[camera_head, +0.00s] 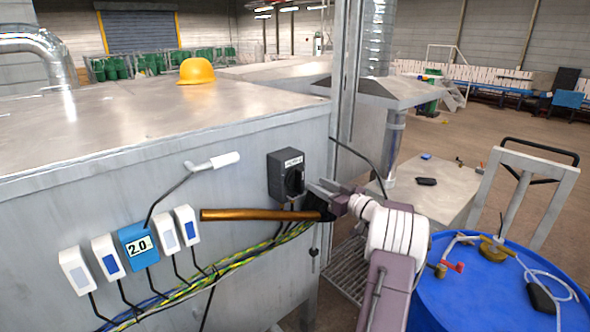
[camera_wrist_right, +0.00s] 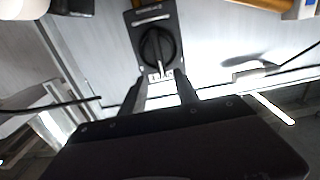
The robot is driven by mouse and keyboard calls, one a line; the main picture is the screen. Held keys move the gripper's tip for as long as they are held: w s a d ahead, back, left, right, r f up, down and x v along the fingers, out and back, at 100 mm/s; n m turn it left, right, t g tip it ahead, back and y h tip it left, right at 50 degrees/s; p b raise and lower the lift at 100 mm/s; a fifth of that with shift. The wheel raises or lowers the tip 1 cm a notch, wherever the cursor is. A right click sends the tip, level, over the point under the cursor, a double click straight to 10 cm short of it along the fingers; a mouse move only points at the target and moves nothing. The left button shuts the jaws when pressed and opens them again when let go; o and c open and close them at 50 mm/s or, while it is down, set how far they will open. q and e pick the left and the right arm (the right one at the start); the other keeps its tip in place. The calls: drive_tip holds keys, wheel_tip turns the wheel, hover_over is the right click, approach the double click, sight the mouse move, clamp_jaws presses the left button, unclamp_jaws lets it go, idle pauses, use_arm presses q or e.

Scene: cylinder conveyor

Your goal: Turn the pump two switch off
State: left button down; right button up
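The pump switch is a dark grey box (camera_head: 275,172) on the metal cabinet's side wall, with a black rotary knob (camera_head: 294,182) and a small light label above it, too small to read surely. In the right wrist view the box (camera_wrist_right: 136,28) and knob (camera_wrist_right: 157,48) are straight ahead, with the knob's grip bar pointing along the line toward the label. My right gripper (camera_head: 317,188) is just right of the knob in the head view. In the right wrist view its fingers (camera_wrist_right: 162,82) are apart, with nothing between them, short of the knob. My left gripper is out of view.
An orange-brown rod (camera_head: 255,215) runs along the wall below the switch. Several small boxes (camera_head: 138,245), cables (camera_head: 240,262) and a white-tipped lever (camera_head: 224,160) are left. A blue drum (camera_head: 480,300) stands right. A yellow helmet (camera_head: 196,71) lies on the cabinet.

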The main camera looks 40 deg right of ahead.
sight(303, 176)
drive_tip(key=w+p, duration=0.4)
drive_tip(key=w, duration=0.1)
drive_tip(key=w+p, duration=0.1)
drive_tip(key=w, duration=0.2)
drive_tip(key=shift+w+a+p, duration=0.15)
drive_tip(key=shift+a+p, duration=0.2)
drive_tip(key=shift+p, duration=0.05)
drive_tip(key=shift+w, duration=0.3)
drive_tip(key=shift+w+a+f, duration=0.1)
drive_tip(key=shift+w+a, duration=0.1)
